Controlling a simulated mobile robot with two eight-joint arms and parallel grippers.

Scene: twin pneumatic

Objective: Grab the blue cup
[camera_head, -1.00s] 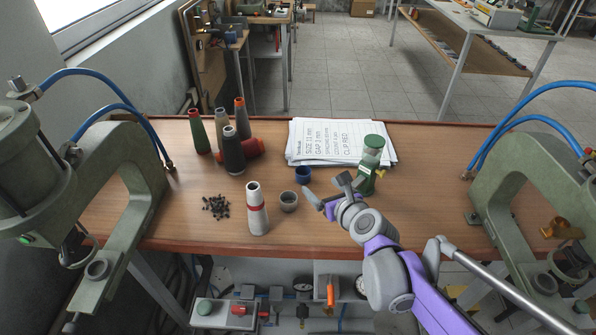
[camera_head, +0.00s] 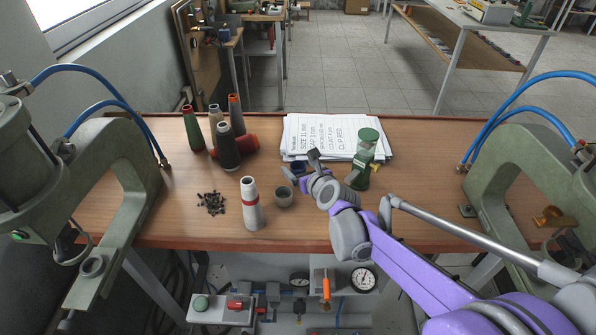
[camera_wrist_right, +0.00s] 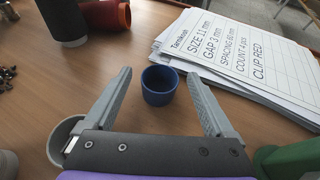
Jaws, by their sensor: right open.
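The blue cup (camera_wrist_right: 159,86) stands upright on the wooden table near the corner of the paper stack. In the right wrist view it sits just beyond and between the two fingers of my right gripper (camera_wrist_right: 160,95), which is open and empty. In the head view the blue cup (camera_head: 298,167) is largely hidden behind my right gripper (camera_head: 305,167). My left gripper does not show.
A grey cup (camera_head: 284,197) stands close to my right gripper's left side. A green bottle-like object (camera_head: 365,160) stands to its right. Paper sheets (camera_head: 325,135) lie behind. Thread cones (camera_head: 228,148) and dark small pieces (camera_head: 211,203) are at left. Green presses (camera_head: 115,190) flank the table.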

